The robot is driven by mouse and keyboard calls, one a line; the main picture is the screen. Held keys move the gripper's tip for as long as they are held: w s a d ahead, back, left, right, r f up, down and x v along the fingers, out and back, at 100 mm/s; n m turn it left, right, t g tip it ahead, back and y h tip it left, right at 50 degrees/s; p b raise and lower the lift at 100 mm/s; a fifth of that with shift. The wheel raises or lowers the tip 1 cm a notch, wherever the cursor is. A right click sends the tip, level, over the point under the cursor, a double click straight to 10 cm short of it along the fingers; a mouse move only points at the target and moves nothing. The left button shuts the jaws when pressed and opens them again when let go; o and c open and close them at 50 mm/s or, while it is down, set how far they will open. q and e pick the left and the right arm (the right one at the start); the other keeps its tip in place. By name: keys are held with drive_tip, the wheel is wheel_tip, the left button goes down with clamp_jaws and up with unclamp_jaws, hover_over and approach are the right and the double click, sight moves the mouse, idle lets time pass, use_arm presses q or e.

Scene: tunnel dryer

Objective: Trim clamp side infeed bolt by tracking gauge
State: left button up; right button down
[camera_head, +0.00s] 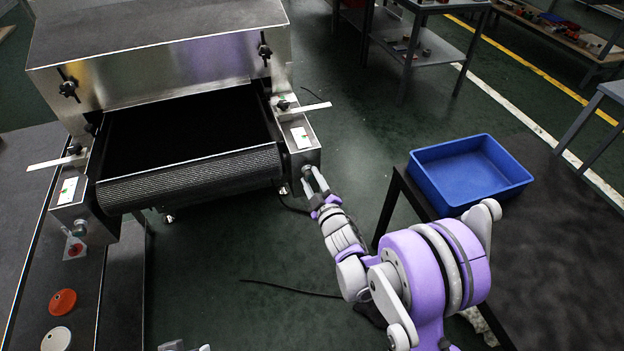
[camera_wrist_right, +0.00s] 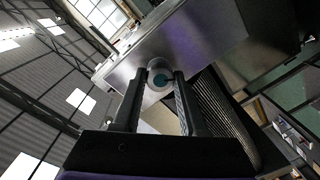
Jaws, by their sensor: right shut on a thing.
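The tunnel dryer's black mesh belt (camera_head: 185,135) runs out between two steel side frames. My right gripper (camera_head: 315,181) is at the front end of the right side frame, shut on the bolt there. A similar plate (camera_head: 68,190) and another bolt (camera_head: 80,228) are on the left frame. A pale part at the bottom edge may be my left gripper (camera_head: 184,346).
A red tag (camera_head: 75,249) hangs by the left bolt. An orange disc (camera_head: 62,302) and a white disc (camera_head: 56,339) lie on the left dark table. A blue bin (camera_head: 470,172) stands on the right dark table. Cables lie on the green floor.

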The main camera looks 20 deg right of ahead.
drive_tip(key=shift+a+n, duration=0.1)
drive_tip(key=shift+n, duration=0.5)
drive_tip(key=shift+c, duration=2.3)
unclamp_jaws()
drive_tip(key=shift+s, duration=0.1)
drive_tip(key=s, duration=1)
drive_tip(key=shift+s+d+r, duration=0.25)
drive_tip(key=shift+s+d, duration=0.05)
drive_tip(key=shift+d, duration=0.1)
